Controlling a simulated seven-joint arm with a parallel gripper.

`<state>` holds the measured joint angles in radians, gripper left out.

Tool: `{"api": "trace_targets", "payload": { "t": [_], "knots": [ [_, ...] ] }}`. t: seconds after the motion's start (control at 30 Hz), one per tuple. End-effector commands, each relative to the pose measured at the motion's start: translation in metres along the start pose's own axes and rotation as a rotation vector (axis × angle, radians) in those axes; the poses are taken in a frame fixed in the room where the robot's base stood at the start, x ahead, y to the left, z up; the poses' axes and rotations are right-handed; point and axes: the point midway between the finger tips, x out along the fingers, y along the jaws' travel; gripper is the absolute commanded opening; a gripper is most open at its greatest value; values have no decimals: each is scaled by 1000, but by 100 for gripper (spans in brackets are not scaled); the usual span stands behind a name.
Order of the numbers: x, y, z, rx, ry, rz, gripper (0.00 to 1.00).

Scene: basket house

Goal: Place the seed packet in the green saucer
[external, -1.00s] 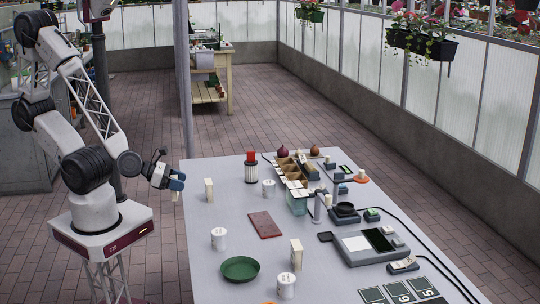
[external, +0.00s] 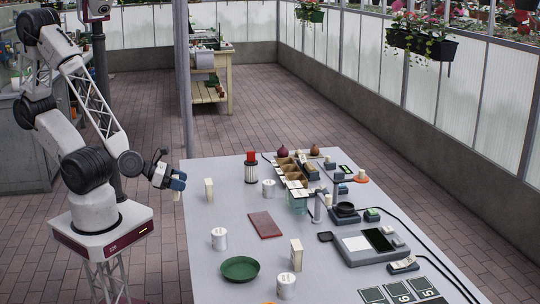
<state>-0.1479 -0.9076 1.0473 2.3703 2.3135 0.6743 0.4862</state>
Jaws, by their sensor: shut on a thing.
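The green saucer (external: 240,268) lies empty near the front left of the grey table. My gripper (external: 178,183) is beside the table's left edge, above and left of the saucer. It is shut on a small pale thing (external: 177,196), whose lower end shows under the fingers. It is too small to tell if this is the seed packet. Two cream, packet-like things stand upright on the table: one (external: 209,190) just right of my gripper, the other (external: 297,254) right of the saucer.
White lidded tins stand behind (external: 219,239) and right (external: 286,286) of the saucer. A dark red flat item (external: 265,225) lies mid-table. A red-topped cylinder (external: 251,168) and a compartment box (external: 291,172) stand farther back. A scale (external: 365,244) is at the right.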

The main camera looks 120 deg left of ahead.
Motion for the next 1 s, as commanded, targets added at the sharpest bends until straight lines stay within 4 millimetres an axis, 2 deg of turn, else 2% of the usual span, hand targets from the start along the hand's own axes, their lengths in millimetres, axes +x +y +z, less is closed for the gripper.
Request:
{"api": "trace_targets", "payload": {
  "t": [0.37,1.0],
  "knots": [
    [19,-36,20,-14,-3,8,35],
    [50,-118,45,-36,-8,37,35]
  ]
}}
